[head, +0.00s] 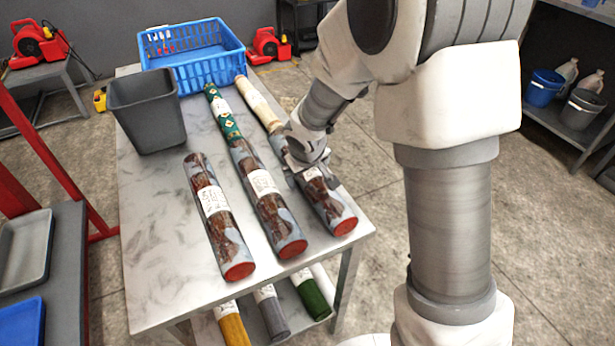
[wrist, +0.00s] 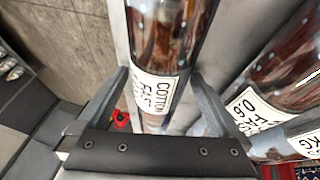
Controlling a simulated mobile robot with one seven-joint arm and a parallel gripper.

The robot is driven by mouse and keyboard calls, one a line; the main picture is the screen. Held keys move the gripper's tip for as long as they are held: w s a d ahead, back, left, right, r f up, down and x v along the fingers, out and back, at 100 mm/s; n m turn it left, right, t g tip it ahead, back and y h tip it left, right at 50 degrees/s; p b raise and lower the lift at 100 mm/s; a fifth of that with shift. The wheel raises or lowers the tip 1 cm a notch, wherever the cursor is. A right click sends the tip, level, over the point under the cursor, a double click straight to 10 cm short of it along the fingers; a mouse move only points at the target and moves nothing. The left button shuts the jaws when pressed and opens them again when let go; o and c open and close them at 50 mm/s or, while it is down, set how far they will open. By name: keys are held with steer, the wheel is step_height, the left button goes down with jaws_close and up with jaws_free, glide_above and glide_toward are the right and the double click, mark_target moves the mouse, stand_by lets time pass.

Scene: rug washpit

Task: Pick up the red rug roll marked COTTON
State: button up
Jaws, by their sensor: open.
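Three similar dark red rug rolls in clear wrap, with red ends and white labels, lie on the marbled table (head: 150,235). The rightmost roll (head: 335,208) is under my gripper (head: 306,163). In the wrist view this roll (wrist: 160,35) bears a white label (wrist: 155,92) reading COTTON. My gripper (wrist: 160,92) is open, with one finger on each side of the COTTON roll at its label. I cannot tell whether the fingers touch it. The middle roll (head: 265,205) and the left roll (head: 220,225) lie beside it. Their labels are only partly readable.
A green patterned roll (head: 222,112) and a cream roll (head: 258,100) lie behind. A grey bin (head: 148,115) and a blue basket (head: 195,72) stand at the table's back. More rolls, including a yellow one (head: 233,328), lie on the shelf below. The table's left front is clear.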

steer(key=shift+c, duration=0.2)
jaws_close()
steer(key=shift+r, duration=0.1)
stand_by(0.4)
